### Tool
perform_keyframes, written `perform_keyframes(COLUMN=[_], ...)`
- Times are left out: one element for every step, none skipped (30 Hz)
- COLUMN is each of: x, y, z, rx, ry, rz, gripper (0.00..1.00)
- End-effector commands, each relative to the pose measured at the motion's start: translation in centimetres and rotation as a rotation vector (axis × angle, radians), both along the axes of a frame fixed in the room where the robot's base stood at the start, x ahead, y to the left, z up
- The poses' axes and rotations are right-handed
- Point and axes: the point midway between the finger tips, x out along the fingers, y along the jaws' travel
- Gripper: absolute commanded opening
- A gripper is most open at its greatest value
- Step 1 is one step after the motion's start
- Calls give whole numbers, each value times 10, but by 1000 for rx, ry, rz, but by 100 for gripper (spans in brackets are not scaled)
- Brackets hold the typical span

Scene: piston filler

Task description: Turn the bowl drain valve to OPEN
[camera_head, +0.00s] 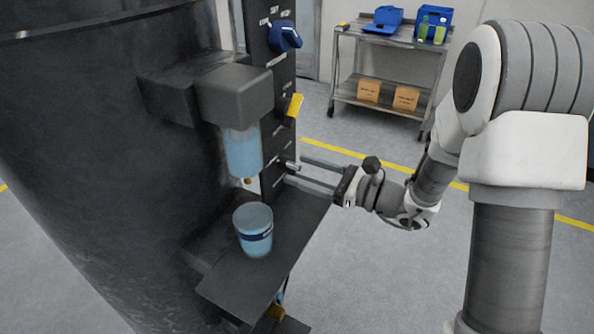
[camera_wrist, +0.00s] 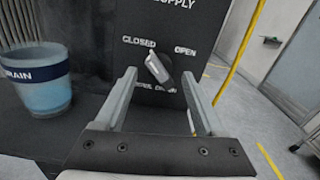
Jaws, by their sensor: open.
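The bowl drain valve (camera_wrist: 158,68) is a small grey handle on the dark control panel. In the wrist view, CLOSED is printed at its upper left and OPEN at its upper right. Its pale end leans up and left, toward the CLOSED side. A label below it is partly legible. The valve also shows low on the panel in the head view (camera_head: 291,166). My gripper (camera_head: 296,169) is open, with its fingers reaching toward the panel. In the wrist view, the fingertips (camera_wrist: 159,74) stand on either side of the handle, with gaps visible. I cannot tell how deep they reach.
A blue cup marked DRAIN (camera_wrist: 38,80) stands left of my gripper on a dark shelf (camera_head: 275,262). A yellow handle (camera_head: 294,105) and a blue knob (camera_head: 285,36) are higher on the panel. A blue-filled cylinder (camera_head: 243,152) hangs left. A cart (camera_head: 390,100) stands behind.

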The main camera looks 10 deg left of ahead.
Motion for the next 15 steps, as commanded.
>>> perform_keyframes(x=[2, 3, 4, 4, 5, 6, 6, 6, 6, 6, 6, 6, 6, 6, 6], y=[7, 9, 12, 14, 15, 17, 18, 18, 18, 19, 19, 18, 18, 18, 18], z=[-1, -1, 0, 0, 0, 0, 0, 0, 0, 0, 0, 0, 0, 0, 0], rx=[0, 1, 1, 1, 0, 0, 0, 0, 0, 0, 0, 0, 0, 0, 0], ry=[-1, 0, 1, 1, 1, 1, 1, 1, 1, 1, 1, 1, 1, 1, 1], rz=[2, 2, 2, 1, 1, 0, 0, 0, -1, -1, -1, -1, -1, -1, -1], gripper=[72, 72, 72, 72, 72, 72, 72, 72, 72, 72, 72, 72, 72, 72, 70])
